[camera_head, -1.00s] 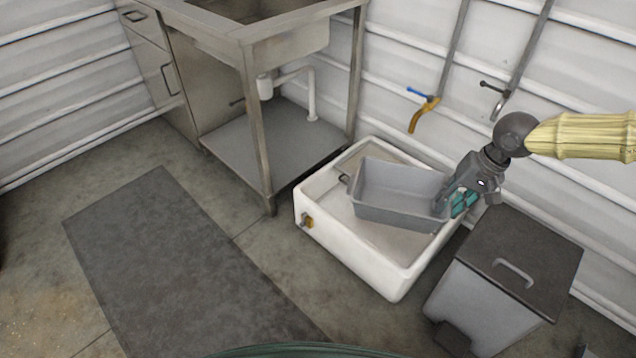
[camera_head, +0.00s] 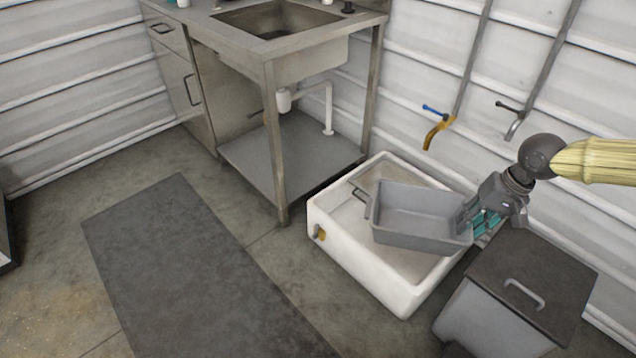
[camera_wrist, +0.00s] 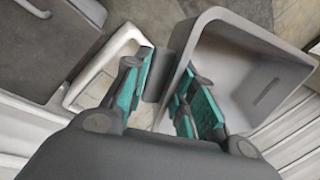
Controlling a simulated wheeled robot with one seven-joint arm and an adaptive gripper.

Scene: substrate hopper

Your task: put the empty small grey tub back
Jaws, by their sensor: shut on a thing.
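The small grey tub (camera_head: 415,239) is in the head view, over the white basin (camera_head: 352,262), and looks empty inside. My gripper (camera_head: 478,226) is shut on the tub's right end wall. In the wrist view my gripper (camera_wrist: 165,95) has its teal fingers on either side of the wall of the tub (camera_wrist: 238,62), one finger inside it. The tub is slightly tilted. I cannot tell whether its underside touches the basin.
A grey bin with a dark lid (camera_head: 535,268) stands right of the basin. A steel sink stand (camera_head: 270,75) with a low shelf (camera_head: 300,150) is behind left. Two taps (camera_head: 437,130) are on the wall. A dark mat (camera_head: 195,270) lies on open floor at left.

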